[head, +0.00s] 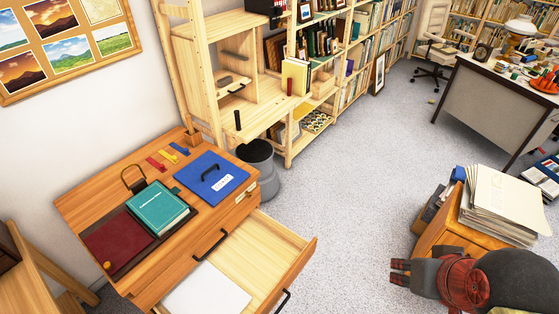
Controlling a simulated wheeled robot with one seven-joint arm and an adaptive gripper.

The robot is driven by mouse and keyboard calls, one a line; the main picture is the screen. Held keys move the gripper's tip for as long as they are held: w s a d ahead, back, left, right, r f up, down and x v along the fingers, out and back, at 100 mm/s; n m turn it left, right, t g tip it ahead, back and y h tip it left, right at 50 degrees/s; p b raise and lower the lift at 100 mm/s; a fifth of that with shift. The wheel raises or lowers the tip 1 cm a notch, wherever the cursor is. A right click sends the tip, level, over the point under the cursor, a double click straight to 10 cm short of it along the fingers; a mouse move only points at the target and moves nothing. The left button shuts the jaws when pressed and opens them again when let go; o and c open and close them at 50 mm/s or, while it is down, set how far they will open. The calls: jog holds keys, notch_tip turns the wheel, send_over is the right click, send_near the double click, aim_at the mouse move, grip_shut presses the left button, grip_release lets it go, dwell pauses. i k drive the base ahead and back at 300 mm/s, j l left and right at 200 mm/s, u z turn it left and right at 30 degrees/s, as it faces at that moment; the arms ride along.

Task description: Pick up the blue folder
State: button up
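The blue folder (203,185) lies flat on the right part of the wooden desk's top. It has a black handle and a white label on its upper face. Nothing lies over it. My gripper (397,272) is at the lower right, far to the right of the folder and apart from it. Its two dark fingers point left with a small gap between them, and nothing shows in the gap.
A teal book (158,208) and a dark red folder (112,243) lie left of the blue folder. An open drawer (262,250) juts out from the desk's front. A grey bin (262,170) stands behind it. Stacked papers (505,205) sit near my arm. Carpet between is clear.

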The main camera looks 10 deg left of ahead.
aim_at(211, 177)
jog(key=l+z, duration=0.1)
jog(key=z, duration=0.25)
jog(key=i+z, duration=0.1)
jog(key=z, duration=0.3)
jog(key=l+z, duration=0.1)
jog(key=z, duration=0.25)
jog(key=i+u, duration=0.4)
jog(key=i, duration=0.2)
jog(key=i+j+u, duration=0.25)
jog(key=i+u, duration=0.75)
jog(key=i, duration=0.15)
jog(key=i+l+u, duration=0.15)
jog(key=i+u, duration=0.3)
jog(key=i, duration=0.15)
jog(key=i+u, duration=0.5)
jog(key=i+l+u, duration=0.1)
jog(key=i+u, duration=0.4)
jog(key=u, duration=0.45)
jog(key=i+u, duration=0.1)
jog(key=u, duration=0.35)
jog(key=i+u, duration=0.1)
jog(key=u, duration=0.35)
jog(key=l+u, duration=0.1)
jog(key=u, duration=0.35)
jog(key=l+u, duration=0.1)
jog(key=u, duration=0.35)
jog(key=i+l+u, duration=0.1)
jog(key=u, duration=0.35)
